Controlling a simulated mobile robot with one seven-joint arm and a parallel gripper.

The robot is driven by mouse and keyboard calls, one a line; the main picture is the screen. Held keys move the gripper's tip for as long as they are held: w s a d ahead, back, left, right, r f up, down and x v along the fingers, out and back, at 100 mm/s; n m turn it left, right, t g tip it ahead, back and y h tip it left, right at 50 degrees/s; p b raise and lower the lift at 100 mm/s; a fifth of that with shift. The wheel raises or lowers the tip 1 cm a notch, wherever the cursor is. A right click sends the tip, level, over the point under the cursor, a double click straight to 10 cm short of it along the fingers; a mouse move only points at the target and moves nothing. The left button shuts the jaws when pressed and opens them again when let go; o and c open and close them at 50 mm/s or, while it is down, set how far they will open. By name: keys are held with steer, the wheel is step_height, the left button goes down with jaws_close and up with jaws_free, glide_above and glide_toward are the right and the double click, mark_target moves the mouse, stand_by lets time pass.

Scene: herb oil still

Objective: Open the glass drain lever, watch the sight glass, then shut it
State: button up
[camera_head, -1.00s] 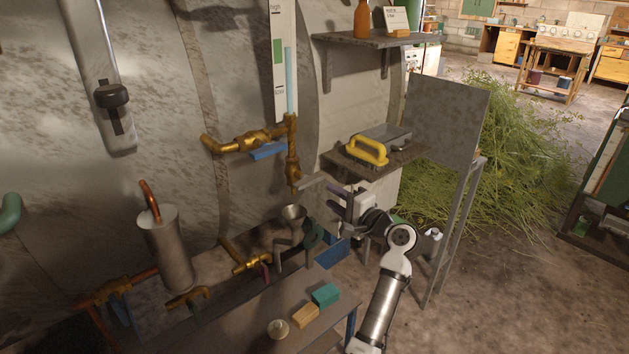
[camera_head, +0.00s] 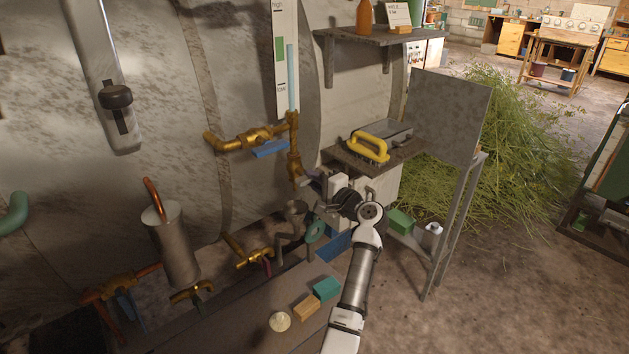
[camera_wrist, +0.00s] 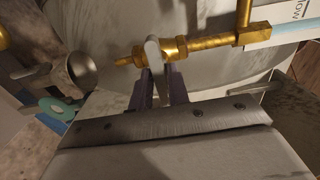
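The sight glass (camera_head: 291,78) is a pale blue column beside a white scale board (camera_head: 278,18) marked high and low. The blue reaches up alongside the green band. Below it, brass fittings (camera_head: 294,165) run down to the drain, where a grey lever sticks out. The lever (camera_wrist: 153,52) shows in the wrist view against the brass pipe (camera_wrist: 205,44). My gripper (camera_head: 315,192) is at the lever. Its purple fingers (camera_wrist: 159,78) stand apart, one on each side of the lever. Whether they touch it is unclear. In the head view my gripper partly hides the lever.
A metal funnel (camera_head: 296,208) stands just below the drain, beside a teal ring (camera_head: 315,231). A blue-handled valve (camera_head: 268,149) sits above left. A small shelf with a yellow-handled brush (camera_head: 368,147) is close on the right. Sponge-like blocks (camera_head: 326,288) lie on the bench.

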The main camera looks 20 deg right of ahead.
jaws_close()
steer(key=shift+f+b, duration=0.15)
steer(key=shift+b, duration=0.35)
steer(key=shift+n+b, duration=8.3)
steer(key=shift+b, duration=1.35)
steer(key=shift+o, duration=2.1)
jaws_free()
